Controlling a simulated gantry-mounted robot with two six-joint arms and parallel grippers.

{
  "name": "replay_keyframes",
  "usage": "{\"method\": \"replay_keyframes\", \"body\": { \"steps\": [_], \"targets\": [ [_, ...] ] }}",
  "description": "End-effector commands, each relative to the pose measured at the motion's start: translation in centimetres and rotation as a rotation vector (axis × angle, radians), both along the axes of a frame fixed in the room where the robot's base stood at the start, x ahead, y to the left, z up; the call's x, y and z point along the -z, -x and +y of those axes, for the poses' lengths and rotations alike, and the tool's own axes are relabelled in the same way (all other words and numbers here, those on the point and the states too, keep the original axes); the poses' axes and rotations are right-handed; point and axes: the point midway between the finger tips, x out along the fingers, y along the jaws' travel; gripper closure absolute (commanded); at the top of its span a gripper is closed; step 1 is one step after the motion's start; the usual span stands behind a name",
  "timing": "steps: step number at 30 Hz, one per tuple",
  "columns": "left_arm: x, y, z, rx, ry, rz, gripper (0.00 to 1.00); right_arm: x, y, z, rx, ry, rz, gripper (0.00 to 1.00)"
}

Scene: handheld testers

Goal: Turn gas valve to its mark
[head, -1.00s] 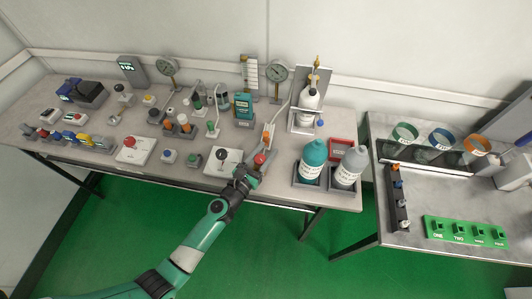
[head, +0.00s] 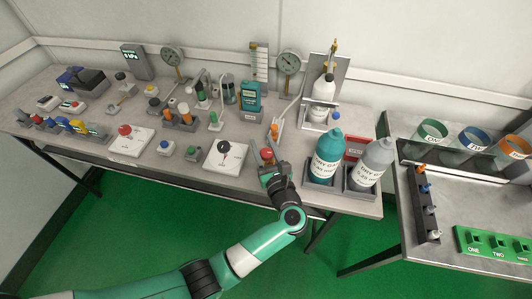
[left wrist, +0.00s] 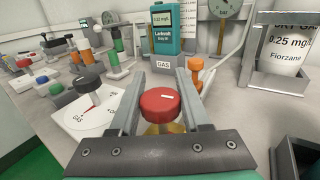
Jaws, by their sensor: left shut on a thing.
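The gas valve appears to be the red round knob (head: 266,154) on a brass-coloured body, near the front of the bench. In the left wrist view the knob (left wrist: 158,104) has a short white line on its top. My left gripper (head: 269,166) is at this knob, and its two fingers (left wrist: 160,88) stand on either side of it, shut on it. A target mark for the knob cannot be made out. My right gripper is not in view.
A white dial plate with a black knob (head: 225,147) sits just left of the valve. An orange-topped fitting (head: 275,131) and the teal gas tester (head: 249,97) stand behind it. A teal bottle (head: 328,158) and a grey bottle (head: 372,165) stand close to the right.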

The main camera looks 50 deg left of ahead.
Motion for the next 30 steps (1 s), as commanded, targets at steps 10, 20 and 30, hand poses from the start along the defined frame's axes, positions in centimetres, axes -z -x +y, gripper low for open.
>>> {"method": "replay_keyframes", "body": {
  "steps": [10, 20, 30],
  "targets": [
    [0.2, 0.7, 0.3, -0.292, 0.000, 0.001, 1.00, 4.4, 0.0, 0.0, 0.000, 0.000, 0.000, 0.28],
    [0.1, 1.2, 0.3, -0.426, 0.000, 0.004, 1.00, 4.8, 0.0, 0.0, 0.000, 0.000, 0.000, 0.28],
    [0.1, 1.4, 0.4, -0.461, 0.000, 0.003, 1.00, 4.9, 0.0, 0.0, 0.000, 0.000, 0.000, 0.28]
  ]
}}
